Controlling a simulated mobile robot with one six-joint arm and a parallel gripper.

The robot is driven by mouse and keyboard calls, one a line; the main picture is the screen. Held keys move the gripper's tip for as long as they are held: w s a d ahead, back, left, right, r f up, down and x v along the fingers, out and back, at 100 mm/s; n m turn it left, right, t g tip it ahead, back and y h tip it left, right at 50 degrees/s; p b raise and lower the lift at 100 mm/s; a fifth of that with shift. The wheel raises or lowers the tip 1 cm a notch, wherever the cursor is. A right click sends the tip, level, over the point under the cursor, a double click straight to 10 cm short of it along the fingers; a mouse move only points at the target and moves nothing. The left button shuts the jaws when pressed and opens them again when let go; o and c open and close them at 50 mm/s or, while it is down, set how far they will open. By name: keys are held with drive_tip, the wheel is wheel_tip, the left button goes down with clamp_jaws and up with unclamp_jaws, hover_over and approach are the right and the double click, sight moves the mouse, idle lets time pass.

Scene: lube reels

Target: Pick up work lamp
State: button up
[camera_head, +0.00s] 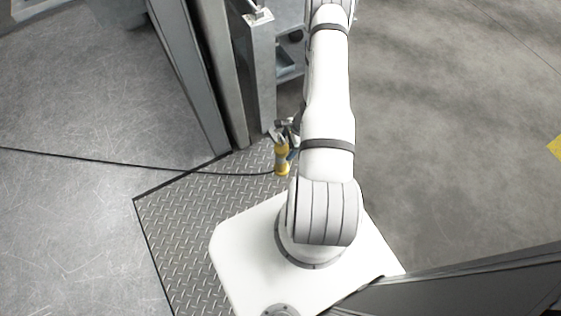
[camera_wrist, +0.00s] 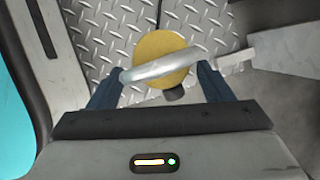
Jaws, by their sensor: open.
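The work lamp (camera_head: 282,160) is a small yellow body standing on the diamond-plate floor in the head view, with a black cable running off to the left. In the wrist view the lamp (camera_wrist: 150,48) shows from above as a yellow disc with a pale metal bar across it. My gripper (camera_wrist: 161,72) is open, with its two blue fingers on either side of the lamp's near part and the bar spanning between them. Whether the fingers touch the bar I cannot tell. In the head view my gripper (camera_head: 285,130) is partly hidden by my arm, at the lamp's top.
A grey metal post (camera_head: 262,80) and frame stand close behind the lamp. A shelf unit with a blue-grey bin (camera_head: 287,62) is beyond them. The black cable (camera_head: 110,161) crosses the floor at left. Concrete floor (camera_head: 450,130) on the right is open.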

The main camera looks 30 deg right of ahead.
drive_tip(key=b+x, duration=0.2)
drive_tip(key=x, duration=0.3)
drive_tip(key=shift+w+d+f, duration=0.1)
drive_tip(key=shift+w+f, duration=0.05)
drive_tip(key=shift+f, duration=0.05)
drive_tip(key=shift+r, duration=0.1)
drive_tip(key=shift+c, duration=0.3)
clamp_jaws()
